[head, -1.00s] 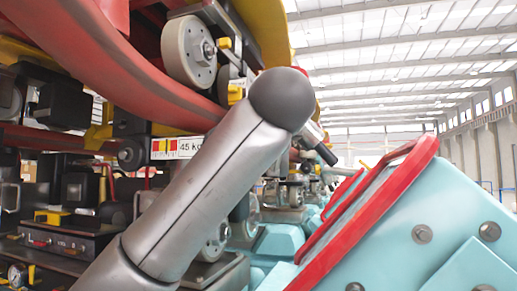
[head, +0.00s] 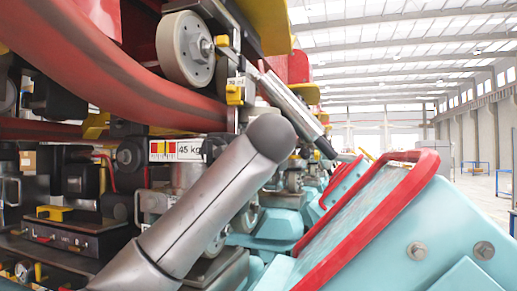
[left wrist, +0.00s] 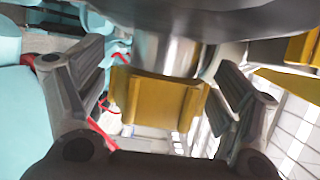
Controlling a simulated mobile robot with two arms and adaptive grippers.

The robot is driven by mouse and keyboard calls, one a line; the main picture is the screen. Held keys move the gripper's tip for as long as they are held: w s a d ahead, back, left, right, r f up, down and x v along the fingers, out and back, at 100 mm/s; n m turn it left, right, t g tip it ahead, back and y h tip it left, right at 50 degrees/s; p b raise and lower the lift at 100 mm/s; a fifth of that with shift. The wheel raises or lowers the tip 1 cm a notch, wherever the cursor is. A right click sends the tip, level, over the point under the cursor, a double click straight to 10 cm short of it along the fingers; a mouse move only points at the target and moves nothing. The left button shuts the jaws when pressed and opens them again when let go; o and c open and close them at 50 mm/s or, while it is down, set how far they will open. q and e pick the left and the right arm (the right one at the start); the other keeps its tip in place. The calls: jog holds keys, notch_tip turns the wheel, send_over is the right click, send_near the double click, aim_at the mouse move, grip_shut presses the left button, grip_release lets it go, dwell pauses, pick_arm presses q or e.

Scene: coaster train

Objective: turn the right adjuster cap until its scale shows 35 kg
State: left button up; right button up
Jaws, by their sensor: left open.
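In the left wrist view a yellow block-shaped cap (left wrist: 155,100) sits under a shiny metal cylinder (left wrist: 168,52). My left gripper (left wrist: 165,66) is open, with one finger on each side of the cap. I cannot tell whether either finger touches it. In the head view my left arm's grey links cross the lower middle, and its gripper is hidden behind them. A scale plate (head: 178,150) with red, yellow and white parts reads 45 kg. I cannot tell which adjuster it belongs to. My right gripper is not in view.
A grey wheel (head: 186,50) and a thick red rail (head: 100,70) fill the upper left. A slanted silver cylinder (head: 296,105) runs above my arm. A teal housing with a red rim (head: 345,220) stands at the right. Dark machinery crowds the left.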

pick_arm(q)
jog(key=shift+c, duration=0.6)
jog(key=c, duration=0.9)
jog(key=shift+f+t+b, duration=0.3)
jog(key=shift+b, duration=0.4)
jog(key=n+t+b, duration=0.1)
jog(key=t+b, duration=0.1)
jog(key=b, duration=0.1)
jog(key=n+t+b, duration=0.1)
jog(key=t+b, duration=0.1)
jog(key=b, duration=0.1)
jog(key=shift+f+y, duration=0.2)
jog(key=shift+y, duration=0.2)
jog(key=shift+w+r+n+t+y+b, duration=0.1)
jog(key=shift+n+t+y+b, duration=0.35)
jog(key=shift+n+t, duration=0.25)
jog(key=shift+r+n+t+y, duration=0.1)
jog(key=shift+n+t+y, duration=0.4)
jog(key=shift+n+y, duration=0.1)
jog(key=shift+r+n+t+y, duration=0.15)
jog(key=shift+n+t+y, duration=0.6)
jog(key=shift+n, duration=0.15)
jog(key=shift+n+t+y+p, duration=0.25)
jog(key=shift+n+y+p, duration=0.65)
jog(key=shift+n+y, duration=0.35)
jog(key=shift+y, duration=0.35)
jog(key=shift+n, duration=0.25)
